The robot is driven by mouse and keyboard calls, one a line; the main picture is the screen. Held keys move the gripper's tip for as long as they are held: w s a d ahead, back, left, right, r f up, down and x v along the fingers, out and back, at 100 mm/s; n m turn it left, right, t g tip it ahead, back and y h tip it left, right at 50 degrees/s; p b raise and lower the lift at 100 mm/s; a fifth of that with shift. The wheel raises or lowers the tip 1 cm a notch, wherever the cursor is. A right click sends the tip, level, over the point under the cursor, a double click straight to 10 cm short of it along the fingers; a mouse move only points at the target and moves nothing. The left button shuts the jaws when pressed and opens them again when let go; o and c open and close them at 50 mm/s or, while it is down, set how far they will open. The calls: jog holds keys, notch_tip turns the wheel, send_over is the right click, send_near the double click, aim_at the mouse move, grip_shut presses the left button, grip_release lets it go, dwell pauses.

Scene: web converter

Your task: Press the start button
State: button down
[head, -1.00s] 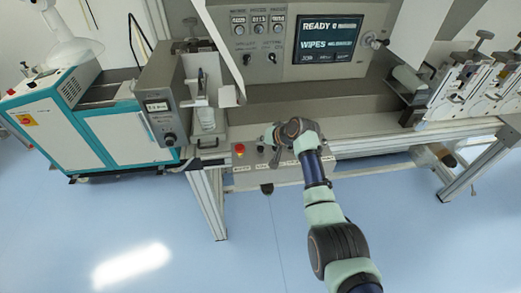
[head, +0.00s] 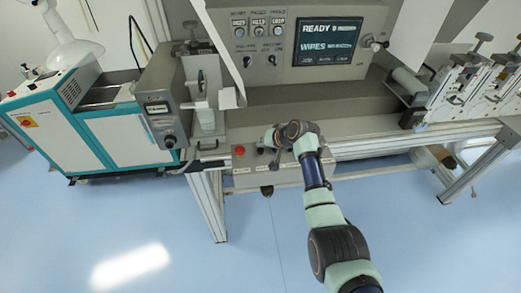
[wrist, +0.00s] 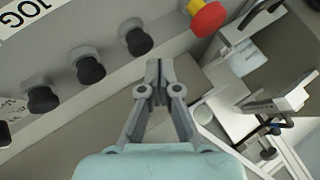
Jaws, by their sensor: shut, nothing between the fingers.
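The control box (head: 284,177) is a grey box on the machine's front edge, partly covered by my arm in the head view. In the wrist view its face carries a row of black round buttons in grey collars, including a near one (wrist: 136,39), a middle one (wrist: 88,67) and a farther one (wrist: 42,97). A red emergency knob (wrist: 208,17) with a yellow base sits at the end of the row. No start label is readable. My gripper (wrist: 158,66) is shut and empty, its tips just beside the nearest black button; I cannot tell contact.
A "JOG" label (wrist: 22,14) is on the box face. The machine's screen (head: 328,38) reads "READY" and "WIPES". A white and teal cabinet (head: 125,130) stands at the left. The blue floor below the box is clear.

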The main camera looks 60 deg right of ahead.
jog(key=shift+f, duration=0.1)
jog(key=shift+f, duration=0.3)
